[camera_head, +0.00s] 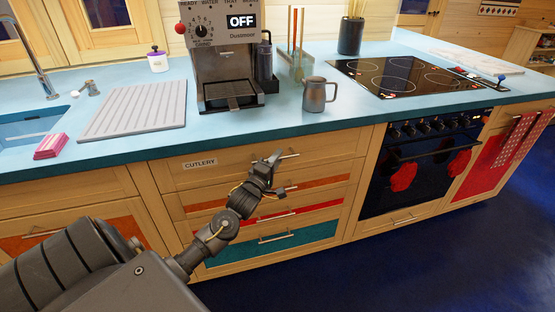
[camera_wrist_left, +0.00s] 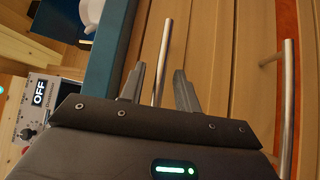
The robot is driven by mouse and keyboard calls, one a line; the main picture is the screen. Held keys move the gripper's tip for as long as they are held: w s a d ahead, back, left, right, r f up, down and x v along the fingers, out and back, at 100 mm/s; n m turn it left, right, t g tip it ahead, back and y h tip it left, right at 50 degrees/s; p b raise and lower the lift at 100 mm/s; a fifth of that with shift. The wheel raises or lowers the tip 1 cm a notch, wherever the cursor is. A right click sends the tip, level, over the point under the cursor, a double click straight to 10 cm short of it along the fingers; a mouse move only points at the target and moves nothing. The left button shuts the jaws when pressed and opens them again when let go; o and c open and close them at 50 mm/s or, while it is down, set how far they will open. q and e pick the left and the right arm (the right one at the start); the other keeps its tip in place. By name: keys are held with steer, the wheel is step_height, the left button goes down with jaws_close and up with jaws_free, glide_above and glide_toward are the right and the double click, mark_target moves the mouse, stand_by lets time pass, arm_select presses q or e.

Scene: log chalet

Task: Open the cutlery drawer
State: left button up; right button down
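The cutlery drawer (camera_head: 222,172) is the top drawer under the counter, with a "CUTLERY" label (camera_head: 200,163) at its left. Its front looks flush with the cabinet. My left gripper (camera_head: 275,164) is in front of this drawer at its bar handle (camera_head: 290,155). In the left wrist view, my left gripper (camera_wrist_left: 160,85) is open, with its two fingers apart on either side of the metal handle (camera_wrist_left: 164,50). I cannot tell whether either finger touches the handle. My right gripper is not in view.
Drawers with orange, red and teal (camera_head: 300,238) fronts lie below. A coffee machine (camera_head: 228,65), a metal jug (camera_head: 318,95) and a ridged drainer board (camera_head: 135,110) stand on the blue counter above. An oven (camera_head: 425,165) is to the right. The dark blue floor in front is clear.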

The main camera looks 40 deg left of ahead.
arm_select(q)
steer(key=shift+w, duration=0.35)
steer(key=shift+c, duration=0.4)
jaws_close()
